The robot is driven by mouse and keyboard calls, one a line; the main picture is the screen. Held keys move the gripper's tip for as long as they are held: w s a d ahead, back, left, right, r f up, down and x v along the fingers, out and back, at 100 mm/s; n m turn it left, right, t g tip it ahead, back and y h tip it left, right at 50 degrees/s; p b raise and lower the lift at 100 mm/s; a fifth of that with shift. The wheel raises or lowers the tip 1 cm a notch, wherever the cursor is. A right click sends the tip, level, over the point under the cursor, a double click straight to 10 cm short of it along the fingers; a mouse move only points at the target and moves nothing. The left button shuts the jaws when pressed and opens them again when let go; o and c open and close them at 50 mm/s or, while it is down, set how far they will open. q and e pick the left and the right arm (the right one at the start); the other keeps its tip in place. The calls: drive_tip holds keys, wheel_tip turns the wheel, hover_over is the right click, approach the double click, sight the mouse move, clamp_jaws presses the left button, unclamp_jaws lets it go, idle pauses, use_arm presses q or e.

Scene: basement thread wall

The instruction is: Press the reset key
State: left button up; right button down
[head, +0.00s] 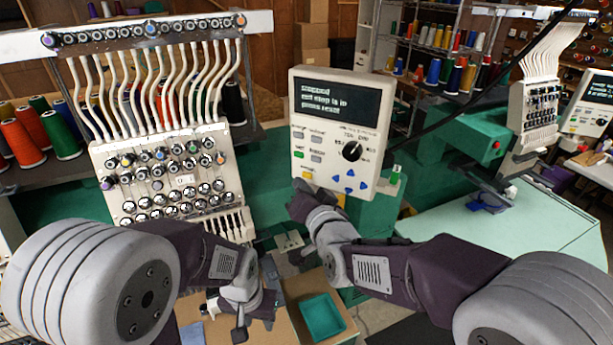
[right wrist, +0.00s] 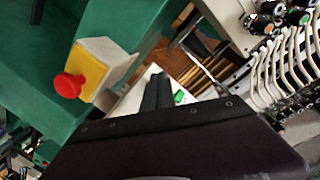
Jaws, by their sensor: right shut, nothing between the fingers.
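The control panel (head: 338,120) faces me in the head view. Its screen (head: 336,98) appears to read "stopped", "red stop is in", "press reset". Below are grey keys, a green key (head: 299,154), a yellow key (head: 307,175), blue arrow keys and a black knob (head: 352,151). The labels are too small to tell which is reset. My right gripper (head: 298,197) is shut and empty just below the yellow key; contact is unclear. Its fingers (right wrist: 158,92) also show in the right wrist view. My left gripper (head: 240,318) is low, away from the panel; its jaws are unclear.
A red mushroom button (right wrist: 68,85) sits on a yellow-fronted box beside the green machine body in the right wrist view. The embroidery head (head: 165,185) with white tubes stands left of the panel. A teal tray (head: 322,316) lies below. A pale green table (head: 520,235) is at right.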

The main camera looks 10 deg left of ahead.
idle(0.7)
drive_tip(key=shift+w+d+b, duration=0.1)
drive_tip(key=shift+w+b, duration=0.25)
drive_tip(key=shift+w, duration=0.1)
drive_tip(key=shift+w+d+b, duration=0.15)
drive_tip(key=shift+w+b, duration=0.15)
drive_tip(key=shift+w, duration=0.1)
idle(0.5)
idle(0.4)
drive_tip(key=shift+s+a, duration=0.25)
drive_tip(key=shift+s, duration=0.6)
